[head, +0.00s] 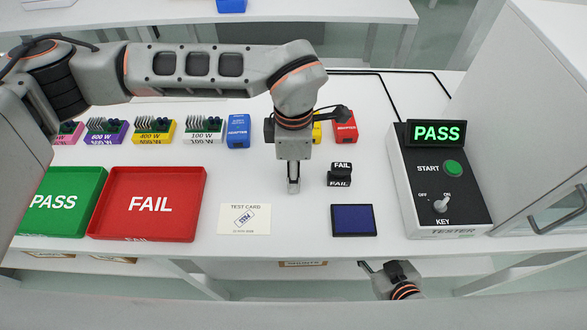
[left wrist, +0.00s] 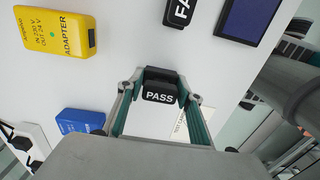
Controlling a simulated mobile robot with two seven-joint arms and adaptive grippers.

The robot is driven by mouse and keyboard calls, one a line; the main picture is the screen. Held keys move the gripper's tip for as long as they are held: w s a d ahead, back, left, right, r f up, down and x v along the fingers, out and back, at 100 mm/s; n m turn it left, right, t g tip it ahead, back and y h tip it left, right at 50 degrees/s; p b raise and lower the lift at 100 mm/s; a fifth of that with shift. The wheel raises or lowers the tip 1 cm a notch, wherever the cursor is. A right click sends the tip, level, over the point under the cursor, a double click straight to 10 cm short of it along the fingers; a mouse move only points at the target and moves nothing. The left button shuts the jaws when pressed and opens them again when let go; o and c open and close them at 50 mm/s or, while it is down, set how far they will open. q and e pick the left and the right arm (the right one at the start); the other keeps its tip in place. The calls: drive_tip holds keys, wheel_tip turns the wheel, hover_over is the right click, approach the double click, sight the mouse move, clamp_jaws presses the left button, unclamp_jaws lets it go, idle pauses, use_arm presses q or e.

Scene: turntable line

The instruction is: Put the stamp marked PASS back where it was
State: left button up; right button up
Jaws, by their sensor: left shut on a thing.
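My left gripper (head: 293,188) points down over the white table, left of the black FAIL stamp (head: 340,175). In the left wrist view its fingers (left wrist: 160,92) are shut on the black PASS stamp (left wrist: 160,95), label facing the camera. The gripper hides the stamp in the head view; I cannot tell whether it touches the table. The FAIL stamp shows partly in the left wrist view (left wrist: 178,12). The blue ink pad (head: 354,220) lies in front of the FAIL stamp. The test card (head: 243,219) bears a PASS imprint. My right gripper (head: 370,267) is low at the front edge, its opening unclear.
A green PASS tray (head: 62,232) and red FAIL tray (head: 150,176) stand at left. Blue (head: 238,131), yellow (left wrist: 60,32) and red (head: 345,127) adapters stand behind, beside several labelled colored blocks. The tester (head: 418,200), lit PASS, stands at right.

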use_arm(q)
drive_tip(key=shift+f, duration=0.15)
drive_tip(key=o, duration=0.9)
drive_tip(key=shift+c, duration=0.2)
wheel_tip(320, 180, up, 12)
drive_tip(key=shift+r, duration=0.15)
